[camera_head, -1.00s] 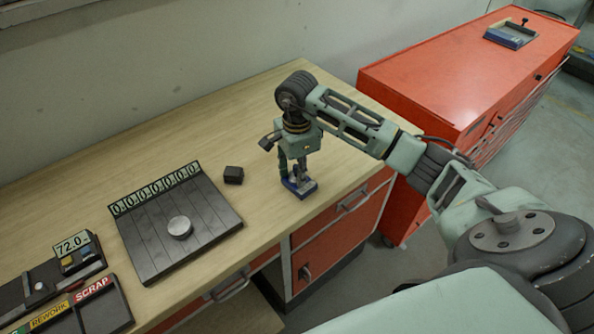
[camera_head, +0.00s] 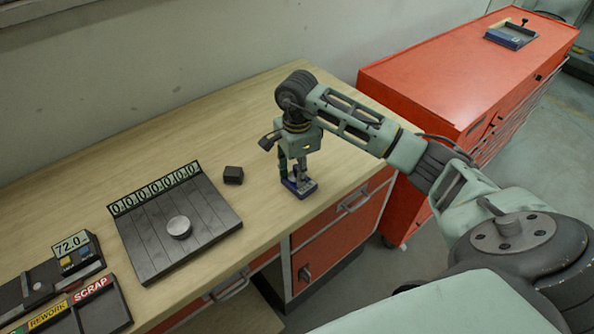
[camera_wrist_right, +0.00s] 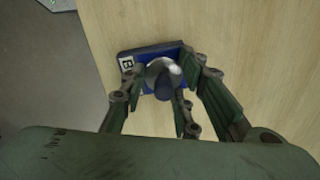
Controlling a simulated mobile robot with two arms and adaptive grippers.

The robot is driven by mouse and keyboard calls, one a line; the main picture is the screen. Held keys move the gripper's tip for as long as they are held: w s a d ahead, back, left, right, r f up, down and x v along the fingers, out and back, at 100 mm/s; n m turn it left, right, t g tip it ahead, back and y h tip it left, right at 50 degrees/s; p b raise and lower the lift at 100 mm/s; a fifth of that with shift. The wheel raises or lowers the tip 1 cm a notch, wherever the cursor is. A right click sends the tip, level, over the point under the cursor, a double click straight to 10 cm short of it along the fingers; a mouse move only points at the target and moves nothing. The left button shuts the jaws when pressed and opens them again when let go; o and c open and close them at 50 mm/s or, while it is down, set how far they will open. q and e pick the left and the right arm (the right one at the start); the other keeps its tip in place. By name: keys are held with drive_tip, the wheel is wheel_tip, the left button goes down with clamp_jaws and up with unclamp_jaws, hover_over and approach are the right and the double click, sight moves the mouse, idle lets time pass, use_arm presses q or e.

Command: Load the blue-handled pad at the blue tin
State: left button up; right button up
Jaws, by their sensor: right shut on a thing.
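The blue tin (camera_head: 306,189) sits on the bench near its front right edge. It also shows in the right wrist view (camera_wrist_right: 129,52), with white lettering on its left end. My right gripper (camera_head: 297,172) points down over the tin and is shut on the blue-handled pad, whose dark blue handle (camera_wrist_right: 163,90) shows between the fingers in the wrist view. A shiny grey part shows around the handle, over the tin. The pad's underside is hidden, so I cannot tell whether it touches the tin's contents. My left gripper is out of view.
A small dark block (camera_head: 233,175) lies left of the tin. A dark slotted board (camera_head: 150,245) with a counter strip and a round metal disc (camera_head: 179,227) is further left. A 72.0 display (camera_head: 72,244) and a scrap tray (camera_head: 103,310) stand at lower left. A red cabinet (camera_head: 430,80) stands right.

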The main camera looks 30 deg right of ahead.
drive_tip(key=shift+r+p, duration=0.55)
drive_tip(key=shift+r, duration=0.3)
drive_tip(key=shift+r+p, duration=1.3)
drive_tip(key=shift+r, duration=1.3)
